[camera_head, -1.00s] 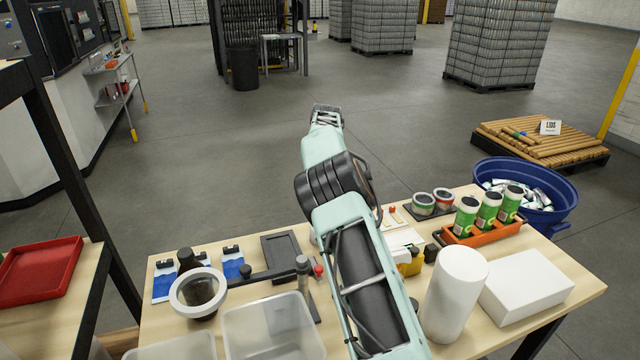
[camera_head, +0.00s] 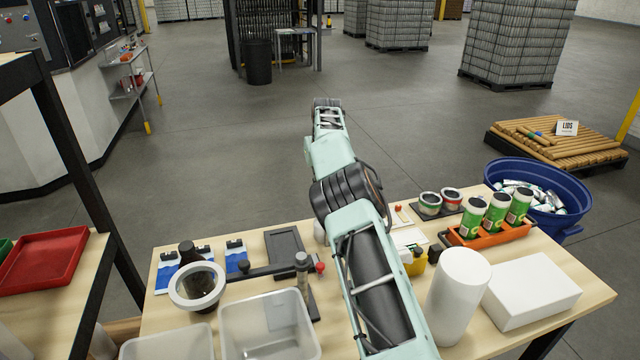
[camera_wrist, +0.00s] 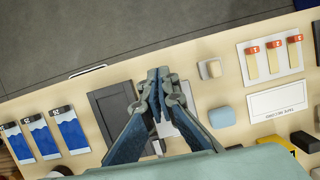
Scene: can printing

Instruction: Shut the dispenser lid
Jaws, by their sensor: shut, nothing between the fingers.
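My gripper (camera_wrist: 158,78) shows in the wrist view with its fingers together and nothing between them. It points over the wooden table (camera_wrist: 215,70), beside a dark grey framed panel (camera_wrist: 112,105) and above a pale sheet. In the head view my arm hides the gripper. I cannot surely tell which thing is the dispenser or where its lid is. A white cylinder (camera_head: 458,290) and a plain white box (camera_head: 530,294) stand at the table's right front. A small yellow item (camera_head: 415,262) is partly hidden behind my arm.
Clear bins (camera_head: 265,328) and a ring-shaped magnifier (camera_head: 198,286) are at the left front. Green cans (camera_head: 497,212) stand in an orange tray (camera_head: 495,236). A blue tub (camera_head: 535,185) is beyond the table's right edge. In the wrist view, blue-and-white packets (camera_wrist: 70,130) lie left.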

